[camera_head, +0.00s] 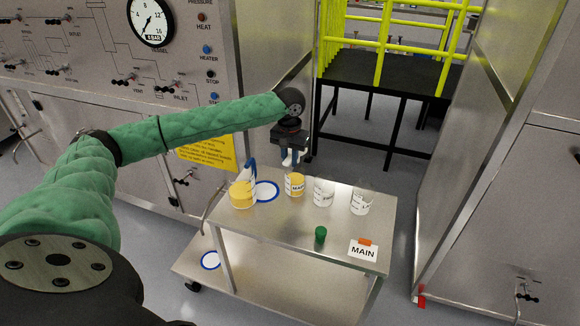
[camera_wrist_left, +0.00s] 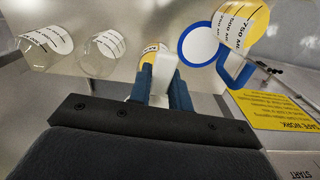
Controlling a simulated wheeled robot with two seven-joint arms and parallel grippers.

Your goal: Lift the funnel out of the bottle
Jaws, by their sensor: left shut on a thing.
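My left gripper (camera_head: 290,159) is above the cart, over the bottle labelled MAIN (camera_head: 295,184), which holds yellow contents. In the left wrist view the blue fingers (camera_wrist_left: 163,88) are shut on a white piece that looks like the funnel (camera_wrist_left: 164,72). The white funnel also shows small between the fingers in the head view (camera_head: 288,155). In the wrist view the bottle (camera_wrist_left: 150,53) stands just beyond the fingers, partly hidden by them. I cannot tell whether the funnel's lower end is inside the bottle neck. My right gripper is not in view.
A jug with yellow contents (camera_head: 243,193) and a blue-rimmed white disc (camera_head: 267,191) stand left of the bottle. Two clear beakers (camera_head: 324,192) (camera_head: 361,202) stand right. A green cap (camera_head: 320,234) and a MAIN card (camera_head: 363,252) lie in front on the steel cart (camera_head: 270,228).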

